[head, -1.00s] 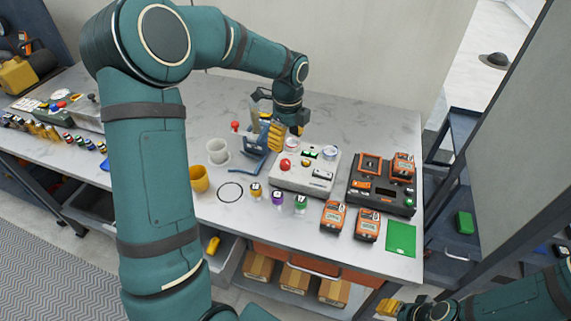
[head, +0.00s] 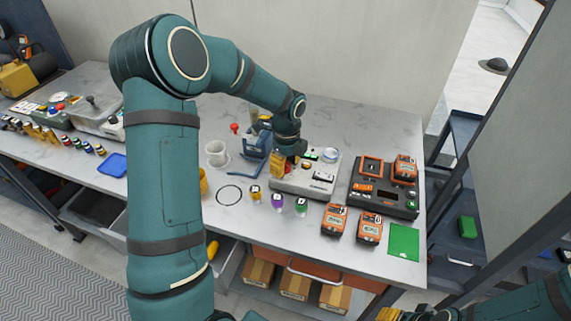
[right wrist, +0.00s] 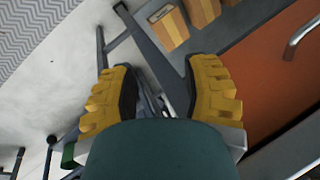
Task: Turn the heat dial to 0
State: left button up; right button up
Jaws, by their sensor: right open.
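A light grey control box (head: 318,188) sits on the table, with small buttons, dark displays and a round pale part (head: 331,154) at its far right corner. I cannot tell which part is the heat dial. My left gripper (head: 285,166) points down over the left part of the box, where it hides a red knob or button. Its yellow fingers are partly covered by the wrist, so its opening and any contact are unclear. My right gripper (right wrist: 162,95) is open and empty, its yellow fingers wide apart, low in front of the table.
A dark charger station (head: 384,190) with orange packs stands right of the box. Several small jars, including a purple one (head: 278,202), stand in front. A green card (head: 404,241) lies at the front right.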

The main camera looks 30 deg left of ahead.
pick_arm(q)
grip_shut()
